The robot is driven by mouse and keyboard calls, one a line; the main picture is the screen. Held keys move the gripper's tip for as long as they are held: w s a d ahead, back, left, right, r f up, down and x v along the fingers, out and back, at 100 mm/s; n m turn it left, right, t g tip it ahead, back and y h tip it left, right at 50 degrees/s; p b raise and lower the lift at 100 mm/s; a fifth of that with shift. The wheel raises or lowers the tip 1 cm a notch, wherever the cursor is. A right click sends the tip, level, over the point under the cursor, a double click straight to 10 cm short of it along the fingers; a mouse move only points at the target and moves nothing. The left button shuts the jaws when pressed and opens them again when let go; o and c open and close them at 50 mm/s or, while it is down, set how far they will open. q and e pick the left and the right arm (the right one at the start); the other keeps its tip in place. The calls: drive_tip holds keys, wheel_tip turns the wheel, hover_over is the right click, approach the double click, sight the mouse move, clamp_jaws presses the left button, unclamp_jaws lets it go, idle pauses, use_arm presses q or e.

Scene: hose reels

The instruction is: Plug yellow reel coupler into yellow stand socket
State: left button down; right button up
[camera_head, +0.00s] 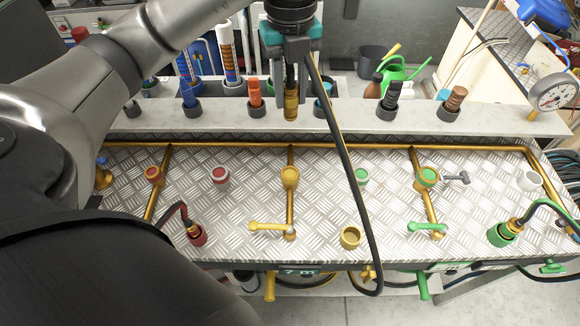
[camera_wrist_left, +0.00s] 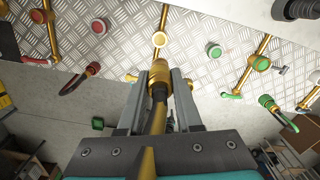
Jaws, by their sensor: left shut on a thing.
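My left gripper (camera_head: 290,100) is shut on the brass yellow reel coupler (camera_head: 291,104), pointing down above the back ledge in the head view. In the left wrist view, the fingers (camera_wrist_left: 160,95) flank the coupler (camera_wrist_left: 159,72). A black hose with a yellow stripe (camera_head: 345,140) runs from it over the panel's front edge. A yellow-ringed socket (camera_head: 290,177) on a brass pipe, likely the stand socket, appears below the coupler; it also shows in the wrist view (camera_wrist_left: 159,40). They are apart. An empty yellow cup (camera_head: 350,238) stands to its front right. My right gripper is not in view.
Red (camera_head: 195,235) and green (camera_head: 502,235) cups hold hose couplers. Yellow (camera_head: 268,227) and green (camera_head: 427,227) valve levers stand on the panel (camera_head: 325,205). Several tools stand along the back ledge (camera_head: 340,124), close to my gripper. A gauge (camera_head: 555,93) is at right.

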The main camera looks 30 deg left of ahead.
use_arm(q)
drive_tip(key=shift+f, duration=0.15)
wheel_tip(320, 180, down, 20)
drive_tip(key=shift+r+b, duration=0.15)
drive_tip(key=shift+b, duration=0.35)
drive_tip(key=c, duration=0.6)
unclamp_jaws()
drive_tip(key=shift+n, duration=0.3)
drive_tip(key=shift+r, duration=0.1)
wheel_tip(320, 180, up, 12)
drive_tip(key=shift+f, duration=0.1)
